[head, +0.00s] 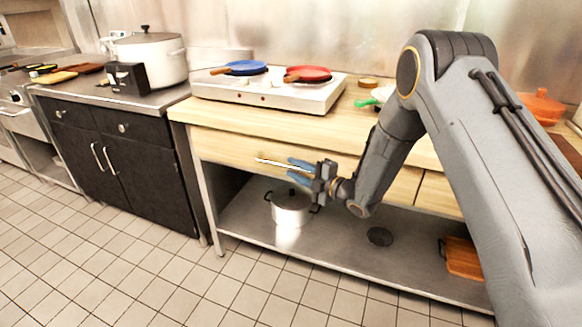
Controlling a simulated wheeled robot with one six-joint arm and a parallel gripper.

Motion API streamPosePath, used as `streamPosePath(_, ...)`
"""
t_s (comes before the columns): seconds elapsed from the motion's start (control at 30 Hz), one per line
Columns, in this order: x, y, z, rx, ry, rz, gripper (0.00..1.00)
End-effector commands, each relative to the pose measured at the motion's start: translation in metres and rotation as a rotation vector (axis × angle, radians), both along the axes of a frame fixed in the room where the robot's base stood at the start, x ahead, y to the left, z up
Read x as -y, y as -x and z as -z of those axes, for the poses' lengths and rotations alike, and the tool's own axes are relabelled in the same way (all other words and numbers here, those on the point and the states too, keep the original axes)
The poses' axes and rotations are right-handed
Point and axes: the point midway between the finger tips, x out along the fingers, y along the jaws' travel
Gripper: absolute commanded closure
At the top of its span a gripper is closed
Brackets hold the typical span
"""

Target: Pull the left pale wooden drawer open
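The left pale wooden drawer (225,147) is under the worktop, its front looking flush with the frame. Its light bar handle (268,161) runs across the middle of the front. My gripper (290,166) is at the right part of the handle, its two blue-grey fingers pointing left. The fingers look apart, one above the other, with the handle bar seeming to run between them. Whether they touch the bar is not clear. The gripper and my arm hide the handle's right end and part of the drawer front.
A second pale drawer (438,194) is to the right, partly behind my arm. On the worktop stands a hob (232,92) with a blue pan (246,67) and a red pan (308,73). A pot (291,208) stands on the lower shelf (335,250). The tiled floor in front is clear.

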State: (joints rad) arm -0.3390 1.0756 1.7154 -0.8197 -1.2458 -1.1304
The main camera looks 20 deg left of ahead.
Motion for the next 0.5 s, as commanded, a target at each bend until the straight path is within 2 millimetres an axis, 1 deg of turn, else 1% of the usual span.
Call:
streamPosePath(0.1, -0.012, -0.005, 0.0, 0.0, -0.001, -0.002, 0.71)
streamPosePath(0.2, -0.017, -0.007, 0.001, 0.0, 0.0, -0.001, 0.71)
streamPosePath(0.47, -0.018, -0.008, 0.001, -0.001, 0.0, 0.0, 0.71)
streamPosePath(0.5, -0.018, -0.008, 0.001, -0.001, 0.0, 0.0, 0.75)
